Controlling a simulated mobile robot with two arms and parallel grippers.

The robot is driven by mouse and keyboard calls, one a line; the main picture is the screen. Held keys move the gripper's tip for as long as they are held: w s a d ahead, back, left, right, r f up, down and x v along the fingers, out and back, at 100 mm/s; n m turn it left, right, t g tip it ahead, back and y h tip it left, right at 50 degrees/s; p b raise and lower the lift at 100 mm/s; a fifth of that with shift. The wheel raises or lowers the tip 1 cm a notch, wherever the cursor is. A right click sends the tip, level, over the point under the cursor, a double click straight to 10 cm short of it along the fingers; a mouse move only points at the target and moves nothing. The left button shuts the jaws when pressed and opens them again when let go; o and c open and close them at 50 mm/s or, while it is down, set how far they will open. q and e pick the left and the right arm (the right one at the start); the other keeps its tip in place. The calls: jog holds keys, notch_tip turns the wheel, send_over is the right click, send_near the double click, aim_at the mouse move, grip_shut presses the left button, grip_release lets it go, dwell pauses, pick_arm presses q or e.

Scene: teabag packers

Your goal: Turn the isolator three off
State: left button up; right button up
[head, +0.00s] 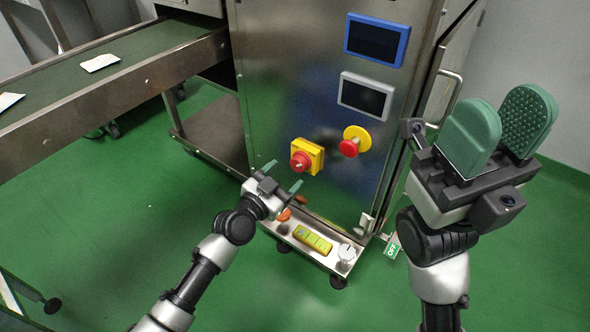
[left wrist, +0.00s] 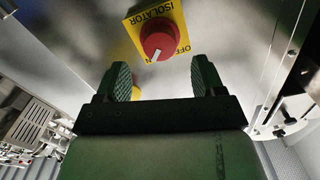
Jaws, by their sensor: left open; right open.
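The isolator is a yellow square plate with a red rotary knob (head: 301,160) on the front of the steel cabinet. In the left wrist view, the plate (left wrist: 135,30) reads ISOLATOR, and the white mark on its red knob (left wrist: 158,38) points toward the ON label, with OFF to one side. No number shows on it. My left gripper (head: 283,176) is open and empty, just below and left of the isolator. Its green fingers also show in the left wrist view (left wrist: 163,80), apart from the knob. My right gripper (head: 503,112) is open and empty at the right.
A red button on a round yellow base (head: 354,142) sits right of the isolator, below two screens (head: 376,40). A conveyor (head: 130,60) carrying white packets runs at the left. A low ledge (head: 318,250) holds a yellow control box and a grey knob. Green floor is clear in front.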

aim_at(296, 165)
pick_arm(q)
jog(key=b+x, duration=0.1)
jog(key=x, duration=0.4)
jog(key=c, duration=0.9)
